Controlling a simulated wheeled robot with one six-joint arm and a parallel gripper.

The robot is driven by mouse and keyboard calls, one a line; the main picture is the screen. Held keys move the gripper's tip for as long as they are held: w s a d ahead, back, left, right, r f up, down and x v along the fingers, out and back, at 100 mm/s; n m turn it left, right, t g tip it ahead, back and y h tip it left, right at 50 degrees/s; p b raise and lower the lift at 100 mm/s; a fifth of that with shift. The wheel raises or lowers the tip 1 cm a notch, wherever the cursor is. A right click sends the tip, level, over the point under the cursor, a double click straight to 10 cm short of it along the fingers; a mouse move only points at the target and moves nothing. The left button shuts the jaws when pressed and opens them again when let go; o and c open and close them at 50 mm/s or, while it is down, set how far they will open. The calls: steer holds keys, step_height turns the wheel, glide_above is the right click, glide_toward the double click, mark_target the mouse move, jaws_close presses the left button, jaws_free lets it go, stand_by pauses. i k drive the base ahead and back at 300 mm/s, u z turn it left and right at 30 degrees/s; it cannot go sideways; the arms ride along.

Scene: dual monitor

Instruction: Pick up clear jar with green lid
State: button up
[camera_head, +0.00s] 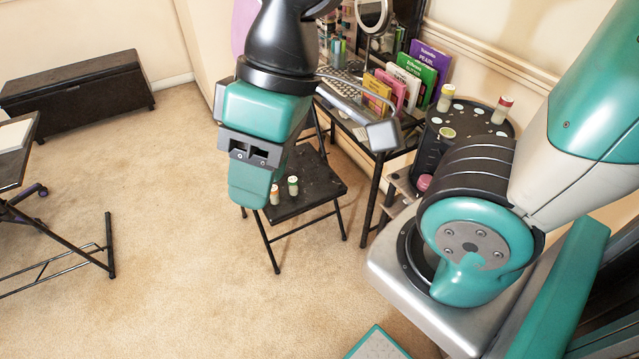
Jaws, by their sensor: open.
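A small pale jar with a green lid (293,187) stands upright on the black folding chair seat (318,182). A similar jar with an orange-red lid (275,195) stands just left of it. My gripper (250,152) is in the upper middle of the view, above and left of the jars in the picture. It is open, and I see nothing held in it. Its lower end shows close beside the orange-lidded jar in the picture, but I cannot tell the real distance. Both jars are mostly in view.
A black desk (375,165) holds books (428,72), a keyboard (338,90) and a mirror (372,14). A round black stand (468,118) at right carries several jars. A black bench (75,85) stands at left. Carpet (170,230) is open left of the chair.

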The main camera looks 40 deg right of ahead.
mark_target(293, 181)
steer(key=z, duration=0.7)
steer(key=i, duration=1)
steer(key=k, duration=1.2)
steer(key=u, duration=0.7)
steer(key=i, duration=0.95)
steer(key=z, duration=0.55)
steer(key=i, duration=0.5)
steer(key=z, duration=0.5)
